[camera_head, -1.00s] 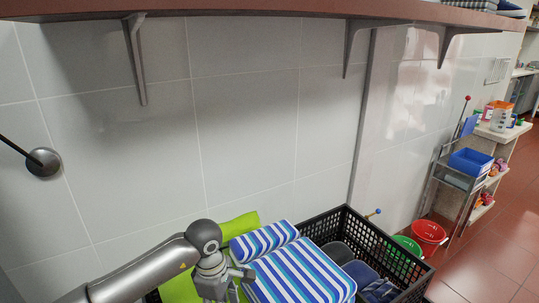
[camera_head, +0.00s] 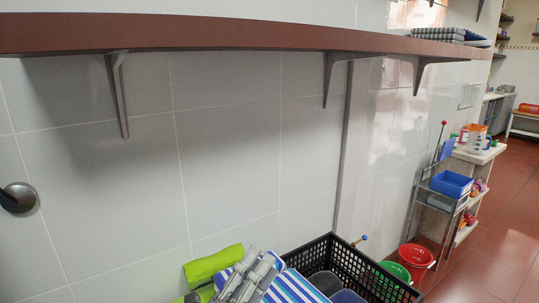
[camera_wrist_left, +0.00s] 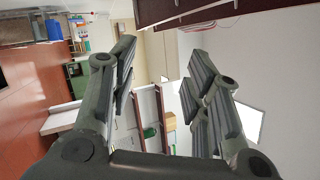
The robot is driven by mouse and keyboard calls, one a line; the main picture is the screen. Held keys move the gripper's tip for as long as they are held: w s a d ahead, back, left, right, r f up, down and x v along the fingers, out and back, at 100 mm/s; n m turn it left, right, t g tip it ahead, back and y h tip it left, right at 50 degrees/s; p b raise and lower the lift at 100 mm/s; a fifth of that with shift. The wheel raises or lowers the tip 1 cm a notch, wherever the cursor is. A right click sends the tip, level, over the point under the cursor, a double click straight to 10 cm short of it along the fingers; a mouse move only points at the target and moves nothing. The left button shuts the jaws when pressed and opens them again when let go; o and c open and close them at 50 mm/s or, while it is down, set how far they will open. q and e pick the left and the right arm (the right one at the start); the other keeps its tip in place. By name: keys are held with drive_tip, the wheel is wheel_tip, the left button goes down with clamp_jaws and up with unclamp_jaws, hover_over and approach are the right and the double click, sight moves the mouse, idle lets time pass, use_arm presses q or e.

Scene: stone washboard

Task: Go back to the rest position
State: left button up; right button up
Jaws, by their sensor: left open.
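My left gripper (camera_head: 250,277) shows at the bottom of the head view, in front of the striped cloth and the crate. In the left wrist view its fingers (camera_wrist_left: 162,95) are spread apart with nothing between them. That view looks out across the room, tilted on its side. My right gripper is in neither view.
A red shelf (camera_head: 230,37) on brackets runs along the tiled wall above. Red (camera_head: 416,256) and green buckets stand right of the crate.

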use_arm(q)
drive_tip(key=w+a+f+n+t+y, duration=0.1)
drive_tip(key=a+f+n+t+y, duration=0.1)
drive_tip(key=a+f+n+y, duration=0.5)
drive_tip(key=s+a+f+n+g+y, duration=0.3)
drive_tip(key=a+f+n+g+y, duration=0.15)
drive_tip(key=f+n, duration=0.2)
drive_tip(key=s+a+f+n+g+y, duration=0.3)
drive_tip(key=s+a+f+n, duration=0.1)
drive_tip(key=a+f+n, duration=0.25)
drive_tip(key=s+f+n+g, duration=0.3)
drive_tip(key=s+f+g, duration=0.2)
drive_tip(key=s, duration=0.5)
drive_tip(key=s+f+n+g, duration=0.35)
drive_tip(key=s+f, duration=0.25)
drive_tip(key=s, duration=0.3)
wheel_tip(320, 180, down, 26)
drive_tip(key=s+m+g, duration=0.1)
drive_tip(key=g, duration=0.1)
drive_tip(key=s+a+f+g, duration=0.1)
drive_tip(key=s+a+f, duration=0.2)
drive_tip(key=s+f, duration=1.2)
drive_tip(key=shift+s+a+f+h, duration=0.2)
drive_tip(key=shift+s+f+h, duration=0.15)
drive_tip(key=shift+s, duration=0.6)
